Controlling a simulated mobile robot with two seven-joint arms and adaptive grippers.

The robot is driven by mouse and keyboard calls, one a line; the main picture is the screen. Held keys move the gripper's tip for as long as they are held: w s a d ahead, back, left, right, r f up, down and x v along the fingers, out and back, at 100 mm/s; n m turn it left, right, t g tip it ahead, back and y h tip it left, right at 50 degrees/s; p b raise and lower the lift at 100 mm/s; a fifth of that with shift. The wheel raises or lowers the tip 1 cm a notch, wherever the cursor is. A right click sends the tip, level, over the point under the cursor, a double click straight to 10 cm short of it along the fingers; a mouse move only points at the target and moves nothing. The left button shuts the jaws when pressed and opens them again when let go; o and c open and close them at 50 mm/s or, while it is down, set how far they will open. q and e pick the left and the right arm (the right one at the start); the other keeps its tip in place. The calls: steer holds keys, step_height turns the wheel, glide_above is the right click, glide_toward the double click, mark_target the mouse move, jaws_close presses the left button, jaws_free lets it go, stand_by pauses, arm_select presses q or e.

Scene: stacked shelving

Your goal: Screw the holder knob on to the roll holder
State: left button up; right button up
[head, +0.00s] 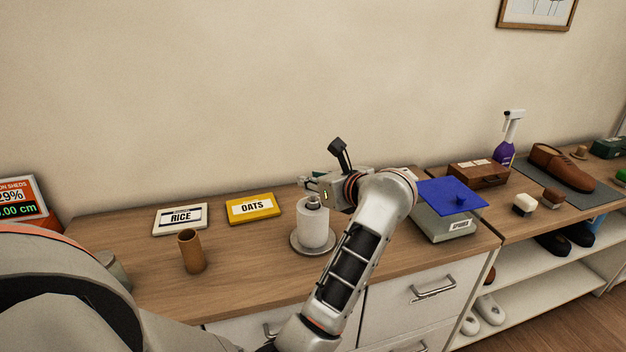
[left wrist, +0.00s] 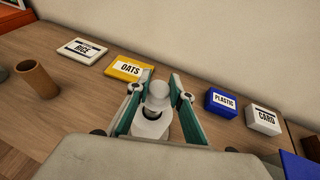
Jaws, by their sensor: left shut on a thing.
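The roll holder (head: 297,247) stands upright on the wooden counter, with a round grey base and a white roll (head: 313,226) around its post. The holder knob (head: 313,202) is a small grey piece at the top of the roll. My left gripper (head: 311,190) is at the top of the holder, shut on the knob. In the left wrist view, the pale knob (left wrist: 157,92) sits between the two green-sided fingers, above the roll (left wrist: 151,126). I cannot tell whether its thread is engaged. My right gripper is not in view.
A white RICE box (head: 180,219), a yellow OATS box (head: 253,209) and a brown tube (head: 191,252) stand left of the holder. A scale with a blue plate (head: 445,195) stands to the right. Blue PLASTIC (left wrist: 221,103) and white CARD (left wrist: 263,119) boxes show in the wrist view.

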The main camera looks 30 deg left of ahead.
arm_select(q)
steer(key=shift+f+b, duration=0.75)
steer(key=shift+f, duration=0.25)
steer(key=o, duration=1)
steer(key=shift+o, duration=0.2)
steer(key=shift+r, duration=0.15)
